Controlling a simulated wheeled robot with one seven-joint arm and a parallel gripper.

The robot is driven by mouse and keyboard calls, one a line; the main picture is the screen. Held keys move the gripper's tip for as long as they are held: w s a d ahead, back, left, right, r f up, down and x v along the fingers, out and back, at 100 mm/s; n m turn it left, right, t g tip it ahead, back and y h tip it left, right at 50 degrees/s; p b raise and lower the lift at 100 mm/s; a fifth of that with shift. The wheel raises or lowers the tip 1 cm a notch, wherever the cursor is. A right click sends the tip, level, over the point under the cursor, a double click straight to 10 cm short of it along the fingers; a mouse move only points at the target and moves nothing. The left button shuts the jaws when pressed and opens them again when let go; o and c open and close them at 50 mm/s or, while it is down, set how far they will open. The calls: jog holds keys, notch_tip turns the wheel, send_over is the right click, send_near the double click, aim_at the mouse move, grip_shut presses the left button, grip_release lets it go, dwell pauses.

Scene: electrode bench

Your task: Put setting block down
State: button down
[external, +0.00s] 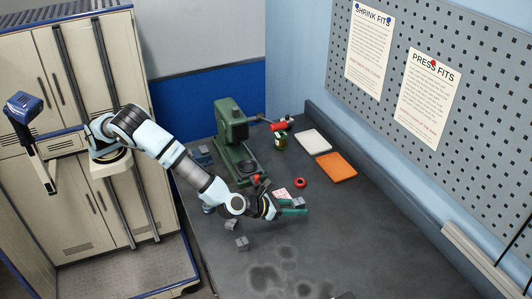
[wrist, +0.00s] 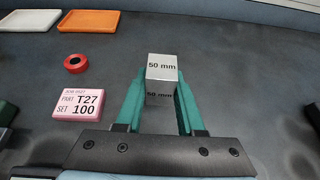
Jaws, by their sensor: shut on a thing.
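The setting block (wrist: 162,67) is a grey metal block marked "50 mm" on two faces. It sits between the green fingertips of my gripper (wrist: 161,88), which is shut on it, in the middle of the wrist view. In the external view my gripper (external: 297,209) is low over the dark bench (external: 345,225), and the block (external: 299,201) shows small at its fingers. I cannot tell whether the block touches the bench. A pink card (wrist: 78,104) reading "PART T27, SET 100" lies left of my gripper in the wrist view.
A red ring (wrist: 76,63) lies beyond the card. A white tray (external: 313,139) and an orange tray (external: 336,165) lie further back. A green press (external: 236,140) stands behind my arm. Grey blocks (external: 242,243) lie near the front. The bench right of my gripper is clear.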

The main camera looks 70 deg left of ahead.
notch_tip(320, 180, up, 3)
jog(key=shift+r, duration=0.1)
jog(key=s+d+r+b, duration=0.1)
jog(key=d, duration=0.1)
jog(key=y+b, duration=0.1)
jog(key=b, duration=0.2)
send_over(254, 274)
jog(key=shift+n, duration=0.4)
notch_tip(254, 274, down, 5)
jog(key=shift+r, duration=0.1)
jog(key=shift+f, duration=2.3)
